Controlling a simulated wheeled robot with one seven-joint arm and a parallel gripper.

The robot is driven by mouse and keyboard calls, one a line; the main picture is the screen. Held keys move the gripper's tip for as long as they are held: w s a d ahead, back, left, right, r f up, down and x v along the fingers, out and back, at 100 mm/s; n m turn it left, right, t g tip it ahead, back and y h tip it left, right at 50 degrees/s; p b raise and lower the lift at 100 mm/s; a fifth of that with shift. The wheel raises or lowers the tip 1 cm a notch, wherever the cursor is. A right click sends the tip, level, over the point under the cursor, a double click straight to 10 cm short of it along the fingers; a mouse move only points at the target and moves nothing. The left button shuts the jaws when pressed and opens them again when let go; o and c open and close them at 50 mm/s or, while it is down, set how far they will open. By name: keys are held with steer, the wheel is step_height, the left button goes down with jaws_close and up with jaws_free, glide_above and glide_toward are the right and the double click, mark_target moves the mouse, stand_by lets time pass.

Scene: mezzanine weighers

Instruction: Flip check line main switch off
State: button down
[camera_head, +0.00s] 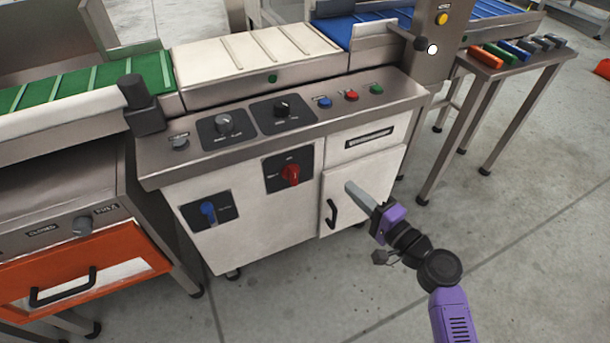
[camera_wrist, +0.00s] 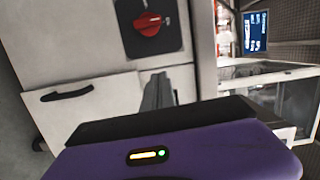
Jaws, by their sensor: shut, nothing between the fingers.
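A red rotary switch (camera_head: 290,174) on a dark square plate sits on the white front of the control cabinet (camera_head: 250,225). The red switch also shows at the top of the wrist view (camera_wrist: 148,23); its label is too small to read. A blue rotary knob (camera_head: 208,210) on another dark plate sits to the left and lower on the same front. My gripper (camera_head: 350,187) is shut and empty. It is in front of the cabinet door, to the right of the red switch and apart from it. Its fingers show in the wrist view (camera_wrist: 157,85), below and right of the switch.
A black door handle (camera_head: 331,214) juts out beside my gripper. An orange drawer (camera_head: 85,272) stands left. The floor in front is clear.

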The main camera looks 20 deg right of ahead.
steer(key=shift+s+a+r+y, duration=0.15)
steer(key=shift+a+y, duration=0.35)
steer(key=shift+a, duration=0.15)
steer(key=b, duration=0.1)
glide_toward(296, 164)
steer(key=w+d, duration=0.1)
steer(key=w, duration=0.1)
steer(key=w+d, duration=0.2)
steer(key=shift+w, duration=0.25)
steer(key=a, duration=0.3)
steer(key=shift+w, duration=0.35)
steer(key=shift+a, duration=0.6)
